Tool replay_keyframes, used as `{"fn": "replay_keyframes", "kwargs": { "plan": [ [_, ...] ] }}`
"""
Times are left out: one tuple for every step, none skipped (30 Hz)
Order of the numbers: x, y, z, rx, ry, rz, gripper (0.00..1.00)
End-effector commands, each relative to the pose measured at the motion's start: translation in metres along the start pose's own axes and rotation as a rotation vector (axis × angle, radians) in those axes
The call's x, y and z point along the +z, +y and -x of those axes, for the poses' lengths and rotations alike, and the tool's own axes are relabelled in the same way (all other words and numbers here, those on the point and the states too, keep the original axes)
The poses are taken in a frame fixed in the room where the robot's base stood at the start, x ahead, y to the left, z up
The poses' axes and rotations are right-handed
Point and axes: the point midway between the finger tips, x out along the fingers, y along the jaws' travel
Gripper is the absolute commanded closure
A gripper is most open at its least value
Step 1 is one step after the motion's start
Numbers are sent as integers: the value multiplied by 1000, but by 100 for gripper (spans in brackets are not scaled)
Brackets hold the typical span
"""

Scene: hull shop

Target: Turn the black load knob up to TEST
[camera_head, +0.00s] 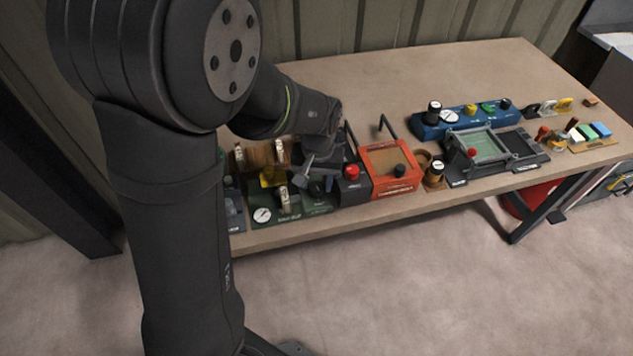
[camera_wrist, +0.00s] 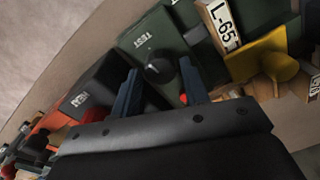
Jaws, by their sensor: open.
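The black load knob (camera_wrist: 158,70) sits on a dark green panel (camera_wrist: 150,30) in the wrist view. A white label (camera_wrist: 141,41), apparently TEST seen upside down, is on the panel near it. My gripper (camera_wrist: 159,66) is open, with one finger on each side of the knob. Whether the fingers touch it I cannot tell. In the head view my gripper (camera_head: 312,178) is over the green panel (camera_head: 310,208) near the table's front edge, and I cannot make out the knob there. The knob's exact pointer direction is unclear.
A dark box with a red button (camera_head: 351,171) and an orange box (camera_head: 392,180) stand right of the panel. A gauge (camera_head: 262,215) and tagged handles (camera_head: 284,196) are close on the left. A yellow part (camera_wrist: 262,60) is near my gripper.

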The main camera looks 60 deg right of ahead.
Motion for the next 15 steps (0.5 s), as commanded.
{"fn": "replay_keyframes", "kwargs": {
  "plan": [
    [0,0,-4,0,-1,0,59],
    [0,0,-6,0,0,0,59],
    [0,0,-7,0,1,0,59],
    [0,0,-8,0,1,0,59],
    [0,0,-8,0,1,0,59],
    [0,0,-9,0,1,0,59],
    [0,0,-9,0,1,0,59],
    [0,0,-9,0,1,0,59],
    [0,0,-9,0,1,0,59],
    [0,0,-9,0,1,0,59],
    [0,0,-9,0,1,0,59],
    [0,0,-9,0,1,0,59],
    [0,0,-9,0,1,0,65],
    [0,0,-9,0,1,0,71],
    [0,0,-9,0,1,0,78]
  ]
}}
